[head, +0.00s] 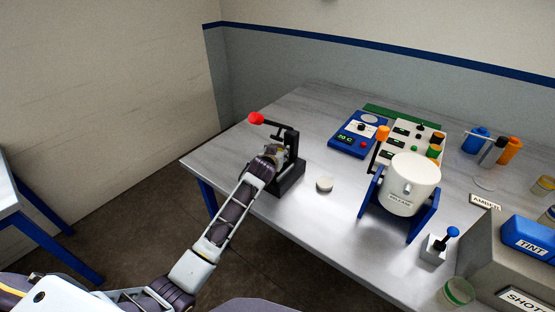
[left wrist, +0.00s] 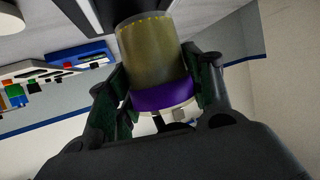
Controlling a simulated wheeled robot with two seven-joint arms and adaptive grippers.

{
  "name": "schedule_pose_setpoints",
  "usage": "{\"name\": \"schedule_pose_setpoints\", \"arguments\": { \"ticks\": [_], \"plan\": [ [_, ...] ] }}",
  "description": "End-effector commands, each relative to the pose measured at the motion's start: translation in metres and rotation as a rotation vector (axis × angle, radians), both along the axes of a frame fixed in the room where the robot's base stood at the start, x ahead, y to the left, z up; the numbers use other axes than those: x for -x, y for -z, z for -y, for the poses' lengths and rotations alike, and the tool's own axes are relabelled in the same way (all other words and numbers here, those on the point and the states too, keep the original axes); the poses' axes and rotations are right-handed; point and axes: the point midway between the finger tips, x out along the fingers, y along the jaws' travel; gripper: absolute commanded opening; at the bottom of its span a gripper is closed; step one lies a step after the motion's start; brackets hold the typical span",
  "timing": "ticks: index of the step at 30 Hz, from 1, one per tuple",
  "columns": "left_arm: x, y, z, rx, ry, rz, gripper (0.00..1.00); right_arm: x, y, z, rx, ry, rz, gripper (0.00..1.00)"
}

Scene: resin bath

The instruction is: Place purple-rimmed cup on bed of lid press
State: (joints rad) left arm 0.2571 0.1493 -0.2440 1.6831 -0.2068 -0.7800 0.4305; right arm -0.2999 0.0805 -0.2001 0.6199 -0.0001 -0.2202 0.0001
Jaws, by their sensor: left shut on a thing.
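The purple-rimmed cup (left wrist: 152,50) shows in the left wrist view, a clear amber-tinted cup with a purple band at one end. My left gripper (left wrist: 158,85) is shut on it, with a dark finger on each side. In the head view my left gripper (head: 273,153) is at the lid press (head: 290,178), a black stand with a red-knobbed lever. The gripper and the press's frame mostly hide the cup there. The press bed is largely hidden, so I cannot tell whether the cup touches it. My right gripper is not in view.
A small pale disc (head: 324,184) lies right of the press. A white drum on a blue stand (head: 409,185), a blue scale (head: 358,134) and a control panel (head: 408,142) stand further right. The table's front edge (head: 290,223) runs below the press.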

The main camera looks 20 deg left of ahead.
Motion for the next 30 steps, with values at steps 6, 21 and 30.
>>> {"name": "schedule_pose_setpoints", "arguments": {
  "ticks": [6, 21, 30],
  "plan": [
    [0.001, 0.014, 0.0, 0.0, -0.001, -0.003, 0.28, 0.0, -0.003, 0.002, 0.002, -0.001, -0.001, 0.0],
    [0.0, 0.035, 0.0, 0.0, 0.0, 0.0, 0.28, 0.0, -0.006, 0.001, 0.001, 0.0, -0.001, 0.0],
    [0.0, 0.038, 0.0, 0.0, 0.0, 0.0, 0.62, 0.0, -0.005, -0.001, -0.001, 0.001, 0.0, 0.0]
  ]
}}
